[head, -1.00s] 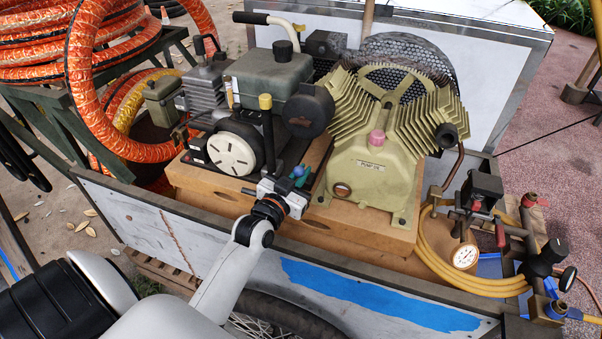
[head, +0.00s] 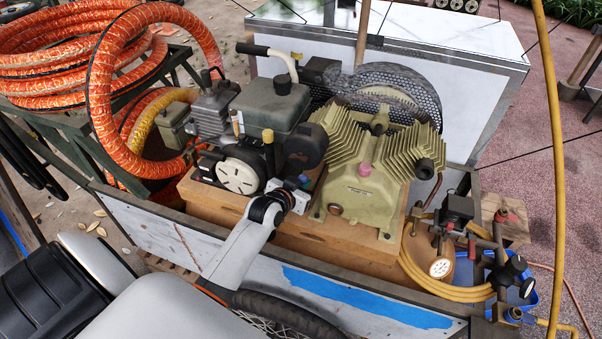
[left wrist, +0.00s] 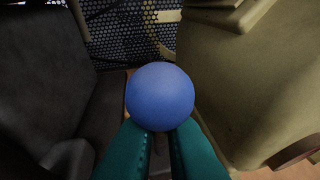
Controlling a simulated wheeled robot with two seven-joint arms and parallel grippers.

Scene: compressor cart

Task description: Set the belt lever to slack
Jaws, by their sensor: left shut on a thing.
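A round blue knob (left wrist: 160,92) fills the middle of the left wrist view, between the teal fingertips of my left gripper (left wrist: 162,138). The fingers are shut on it. The shaft below the knob is hidden, so I cannot see the belt lever's angle. In the head view my left gripper (head: 298,188) reaches into the gap between the engine (head: 268,105) and the olive pump (head: 362,185). The gripper and arm largely hide the knob there. My right gripper is not in view.
The engine stands close on the gripper's left and the pump on its right. A perforated belt guard (head: 385,80) is behind. The cart's front wall (head: 330,290) lies below my arm. A gauge (head: 440,268) and yellow hose (head: 415,275) are at the right.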

